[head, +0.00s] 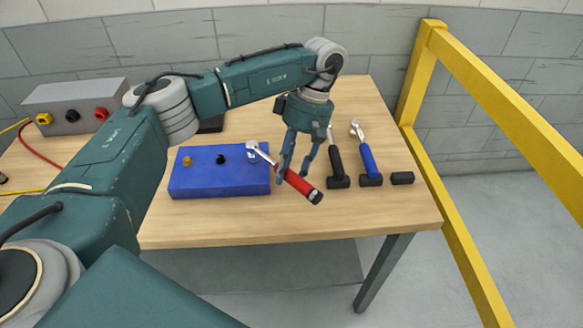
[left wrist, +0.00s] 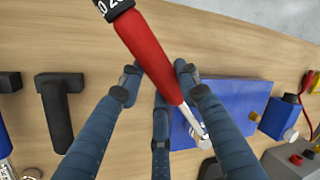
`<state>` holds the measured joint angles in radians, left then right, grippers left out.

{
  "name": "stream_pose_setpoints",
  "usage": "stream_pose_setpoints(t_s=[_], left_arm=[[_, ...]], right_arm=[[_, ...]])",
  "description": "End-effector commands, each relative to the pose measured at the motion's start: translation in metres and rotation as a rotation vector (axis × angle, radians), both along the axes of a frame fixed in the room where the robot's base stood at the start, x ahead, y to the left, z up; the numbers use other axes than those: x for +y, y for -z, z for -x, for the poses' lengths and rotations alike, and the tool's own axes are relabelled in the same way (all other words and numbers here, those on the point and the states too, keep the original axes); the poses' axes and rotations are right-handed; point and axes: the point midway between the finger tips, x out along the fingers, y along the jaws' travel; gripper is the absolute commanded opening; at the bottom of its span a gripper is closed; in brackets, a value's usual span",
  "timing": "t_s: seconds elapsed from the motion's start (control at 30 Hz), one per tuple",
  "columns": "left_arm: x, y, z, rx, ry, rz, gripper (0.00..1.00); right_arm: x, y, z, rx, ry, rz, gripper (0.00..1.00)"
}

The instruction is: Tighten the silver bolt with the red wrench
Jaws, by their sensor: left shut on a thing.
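My left gripper (head: 293,172) is shut on the red handle of the red wrench (head: 302,184), above the table in the head view. In the left wrist view its fingers (left wrist: 158,82) close around the handle of the red wrench (left wrist: 146,52). The wrench slants, with its silver head over the right end of the blue block (head: 218,183). The silver bolt (head: 252,158) shows just below the wrench head, partly hidden. I cannot tell whether the head is around the bolt or only above it. The blue block also shows in the left wrist view (left wrist: 240,98).
A brass bolt (head: 187,160) and a black bolt (head: 221,158) stand in the block. A black-handled wrench (head: 337,163) and a blue-handled wrench (head: 369,160) stand at the right, near an empty black holder (head: 402,178).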

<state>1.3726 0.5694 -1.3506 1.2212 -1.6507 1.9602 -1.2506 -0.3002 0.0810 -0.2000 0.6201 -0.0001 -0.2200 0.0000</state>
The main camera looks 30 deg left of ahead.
Motion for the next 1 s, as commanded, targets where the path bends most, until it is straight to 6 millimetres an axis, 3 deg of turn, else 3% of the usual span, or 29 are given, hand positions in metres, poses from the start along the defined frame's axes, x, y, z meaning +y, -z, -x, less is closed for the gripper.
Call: stream_pose_setpoints(t_s=[1.0], left_arm=[[0.007, 0.000, 0.019, -0.001, 0.157, 0.000, 0.00]], right_arm=[[0.000, 0.001, 0.000, 0.000, 0.000, 0.000, 0.33]])
